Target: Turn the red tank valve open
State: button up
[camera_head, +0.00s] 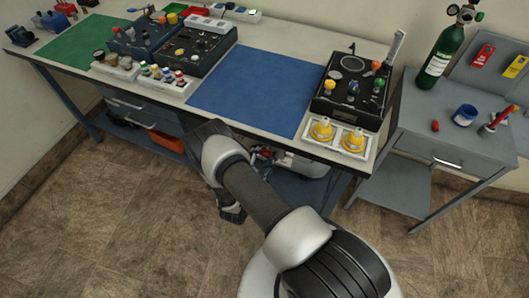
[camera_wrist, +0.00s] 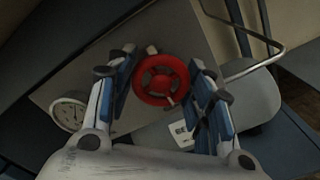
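The red tank valve (camera_wrist: 162,79) is a round spoked handwheel, seen nearly face-on in the wrist view. My gripper (camera_wrist: 163,62) is open, with one blue-padded finger on each side of the wheel. Narrow gaps seem to show between pads and rim; I cannot tell the depth or whether they touch. A round white gauge (camera_wrist: 70,113) is left of the wheel. In the head view a pale tank (camera_head: 300,164) with small red parts lies under the workbench, partly hidden behind the bench edge and my arm. My gripper cannot be made out clearly there.
The workbench (camera_head: 305,45) has a blue mat (camera_head: 255,90), control boxes and two yellow knobs on top. A grey side table (camera_head: 450,130) with a green cylinder (camera_head: 442,55) stands right. A metal bar (camera_wrist: 262,65) curves near my right finger. The floor in front is clear.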

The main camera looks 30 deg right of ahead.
jog(key=o, duration=0.3)
jog(key=shift+o, duration=0.2)
jog(key=v, duration=1.2)
